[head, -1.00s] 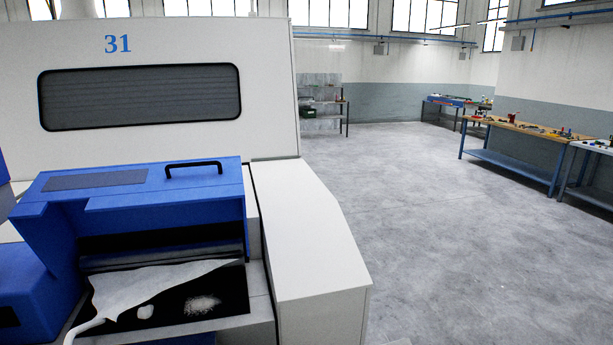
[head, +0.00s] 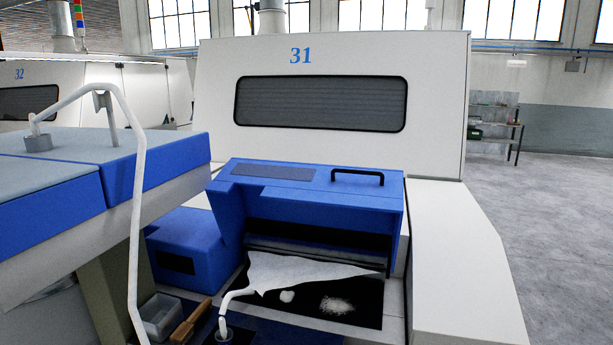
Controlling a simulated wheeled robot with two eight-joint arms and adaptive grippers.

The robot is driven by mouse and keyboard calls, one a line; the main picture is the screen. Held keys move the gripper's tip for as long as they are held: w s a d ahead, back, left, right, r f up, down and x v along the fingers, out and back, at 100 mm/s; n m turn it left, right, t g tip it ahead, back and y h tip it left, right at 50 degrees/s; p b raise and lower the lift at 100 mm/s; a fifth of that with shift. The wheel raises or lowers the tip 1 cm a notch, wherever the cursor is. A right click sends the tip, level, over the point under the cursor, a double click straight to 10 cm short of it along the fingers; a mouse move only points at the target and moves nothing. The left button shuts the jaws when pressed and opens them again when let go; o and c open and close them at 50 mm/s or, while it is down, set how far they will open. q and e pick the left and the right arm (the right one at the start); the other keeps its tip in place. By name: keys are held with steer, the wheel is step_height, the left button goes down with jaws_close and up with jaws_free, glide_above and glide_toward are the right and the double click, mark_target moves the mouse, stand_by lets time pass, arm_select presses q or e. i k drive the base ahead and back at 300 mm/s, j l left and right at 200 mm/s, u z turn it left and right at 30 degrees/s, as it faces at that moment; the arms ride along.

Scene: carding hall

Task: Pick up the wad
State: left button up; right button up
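A small white wad (head: 287,296) lies on the black surface (head: 372,312) below the open front of the blue-hooded machine 31. It is a compact, rounded lump. A white fibre web (head: 305,270) spreads just behind it and narrows at the left into a thick white strand (head: 235,297). To the right of the wad lies a loose, flat patch of white fluff (head: 336,305), apart from it. Neither of my grippers is in view.
The blue hood (head: 310,195) with a black handle (head: 357,174) overhangs the black surface. A white side cabinet (head: 460,260) stands to its right. At lower left are a grey bin (head: 160,314), a wooden-handled tool (head: 190,322) and a tall white curved strand (head: 139,190). Floor at right is clear.

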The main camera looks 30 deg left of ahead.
mark_target(286, 296)
steer(key=j, duration=0.7)
steer(key=k+j+z, duration=0.1)
steer(key=j, duration=0.65)
steer(key=k+j, duration=0.1)
steer(key=j, duration=0.6)
steer(key=i+j, duration=0.65)
steer(key=j, duration=0.25)
